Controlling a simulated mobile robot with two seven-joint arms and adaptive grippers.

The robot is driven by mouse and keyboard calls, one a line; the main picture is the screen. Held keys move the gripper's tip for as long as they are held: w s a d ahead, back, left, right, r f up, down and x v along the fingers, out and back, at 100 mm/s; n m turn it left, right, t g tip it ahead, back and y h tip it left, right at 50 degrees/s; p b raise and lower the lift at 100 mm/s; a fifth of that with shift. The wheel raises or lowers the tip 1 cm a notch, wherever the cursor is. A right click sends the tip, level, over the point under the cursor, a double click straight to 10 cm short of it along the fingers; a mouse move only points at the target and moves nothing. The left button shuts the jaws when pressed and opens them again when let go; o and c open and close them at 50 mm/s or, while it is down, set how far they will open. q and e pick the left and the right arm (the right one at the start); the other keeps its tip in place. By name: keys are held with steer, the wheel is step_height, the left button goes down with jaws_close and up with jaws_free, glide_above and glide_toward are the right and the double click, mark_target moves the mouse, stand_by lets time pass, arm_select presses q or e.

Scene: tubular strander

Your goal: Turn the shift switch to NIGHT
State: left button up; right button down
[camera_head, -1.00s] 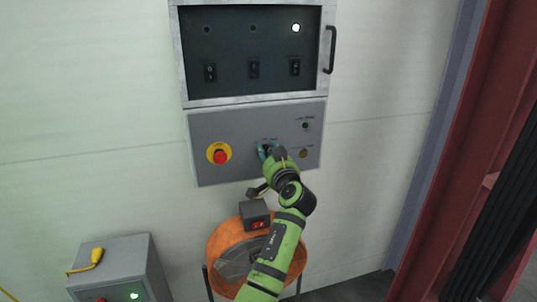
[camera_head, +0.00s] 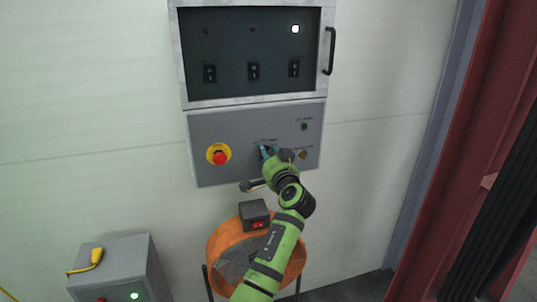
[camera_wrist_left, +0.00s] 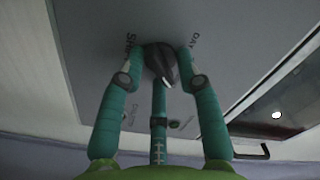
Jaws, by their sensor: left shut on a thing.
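The shift switch is a dark rotary knob (camera_wrist_left: 160,62) on the grey panel, between my left gripper's teal fingertips in the left wrist view. A label reading DAY shows to its right there, and partly hidden lettering shows to its left. In the head view my left gripper (camera_head: 268,151) is at the middle of the grey panel (camera_head: 215,130) and covers the knob. It is shut on the knob, with fingers on both sides; a further finger lies below. The knob's exact pointing is hard to read. My right gripper is not in view.
A red emergency button (camera_head: 219,157) on a yellow ring sits left of my gripper. A brass-coloured round part (camera_head: 303,154) is close on the right. Above is a framed dark box (camera_head: 250,50) with switches and one lit lamp. An orange drum-like object (camera_head: 222,240) stands below.

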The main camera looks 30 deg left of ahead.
arm_select(q)
steer(key=o, duration=0.8)
steer(key=shift+w+d, duration=0.1)
steer(key=v, duration=1.2)
